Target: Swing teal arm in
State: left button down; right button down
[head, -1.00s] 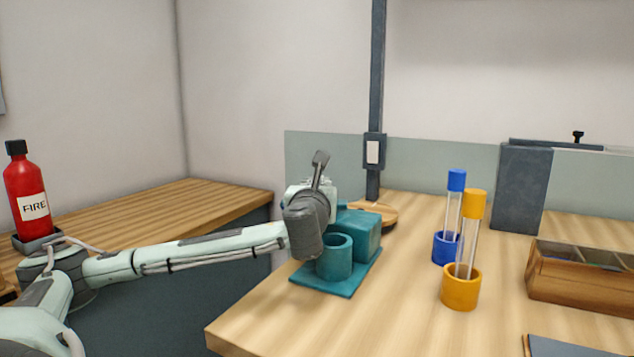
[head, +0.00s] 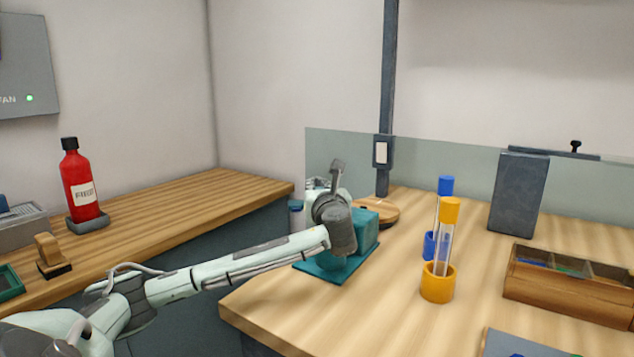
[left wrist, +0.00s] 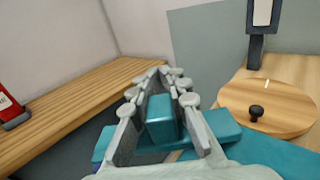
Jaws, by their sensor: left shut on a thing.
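The teal fixture stands at the left corner of the wooden bench, with a flat teal base plate (head: 315,268) and a teal block (head: 369,232). My left gripper (head: 325,185) is above its left side, and my dark wrist covers much of the fixture, including the cup. In the left wrist view, my left gripper (left wrist: 166,75) has its fingers on either side of an upright teal piece, the teal arm's handle (left wrist: 161,118). A teal bar (left wrist: 217,124) runs crosswise behind the fingers. My right gripper is not in view.
A round wooden board (head: 385,212) with a black knob lies behind the fixture, by a dark post (head: 388,90). Blue (head: 429,243) and orange (head: 438,284) holders with capped glass rods stand to the right. A divided wooden box (head: 565,292) is farther right. Bench between is clear.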

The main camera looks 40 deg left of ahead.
pick_arm(q)
jog(key=shift+s+n+g+y, duration=0.45)
jog(key=shift+n+g+y, duration=0.4)
jog(key=shift+g, duration=0.25)
jog(key=c, duration=1.4)
grip_release()
jog(key=shift+s+d, duration=0.1)
jog(key=shift+d, duration=0.1)
jog(key=v, duration=1.1)
jog(key=shift+s+d+r, duration=0.1)
jog(key=shift+s+d, duration=0.15)
jog(key=shift+d, duration=0.1)
